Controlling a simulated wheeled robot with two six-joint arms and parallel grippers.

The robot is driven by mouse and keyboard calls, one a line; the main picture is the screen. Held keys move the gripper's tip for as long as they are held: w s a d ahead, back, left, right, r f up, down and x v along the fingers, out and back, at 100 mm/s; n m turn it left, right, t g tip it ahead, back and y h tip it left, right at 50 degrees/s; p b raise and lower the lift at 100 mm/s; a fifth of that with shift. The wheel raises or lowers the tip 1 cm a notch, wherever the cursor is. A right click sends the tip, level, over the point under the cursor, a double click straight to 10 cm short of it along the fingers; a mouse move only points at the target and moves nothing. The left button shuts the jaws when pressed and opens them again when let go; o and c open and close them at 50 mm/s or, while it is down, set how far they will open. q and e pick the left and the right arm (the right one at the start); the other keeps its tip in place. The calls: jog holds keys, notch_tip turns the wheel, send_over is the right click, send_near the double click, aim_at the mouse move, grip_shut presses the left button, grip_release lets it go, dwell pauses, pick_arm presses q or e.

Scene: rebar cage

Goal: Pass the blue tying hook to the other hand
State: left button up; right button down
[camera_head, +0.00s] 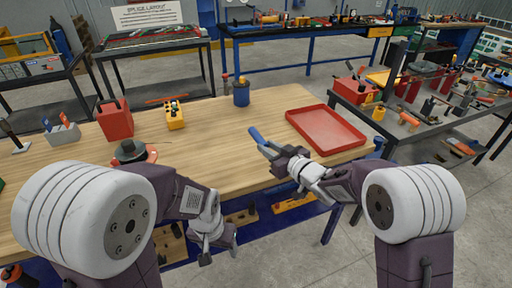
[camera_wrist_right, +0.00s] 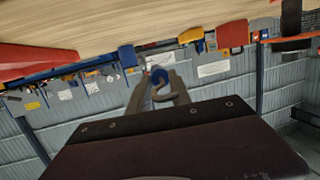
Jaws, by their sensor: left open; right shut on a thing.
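The blue tying hook (camera_head: 257,136) is in my right gripper (camera_head: 270,150), above the wooden table. Its blue handle points away to the upper left of the jaws in the head view. In the right wrist view, the hook's blue end (camera_wrist_right: 159,74) and a curved grey part show between the two fingers of the right gripper (camera_wrist_right: 160,95). The part inside the jaws is largely hidden. My left gripper (camera_head: 217,247) is open and empty, low at the table's front edge, pointing down and apart from the hook.
A red tray (camera_head: 327,128) lies at the table's right end. A blue cup (camera_head: 241,95), a yellow block (camera_head: 175,116), a red box (camera_head: 115,120) and a dark spool (camera_head: 131,151) stand on the wooden table (camera_head: 210,148). The table's middle is clear. A cluttered cart (camera_head: 385,135) stands at right.

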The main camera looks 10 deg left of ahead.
jog(key=shift+s+d+r, duration=0.5)
jog(key=shift+d+r, duration=0.05)
jog(key=shift+d, duration=0.15)
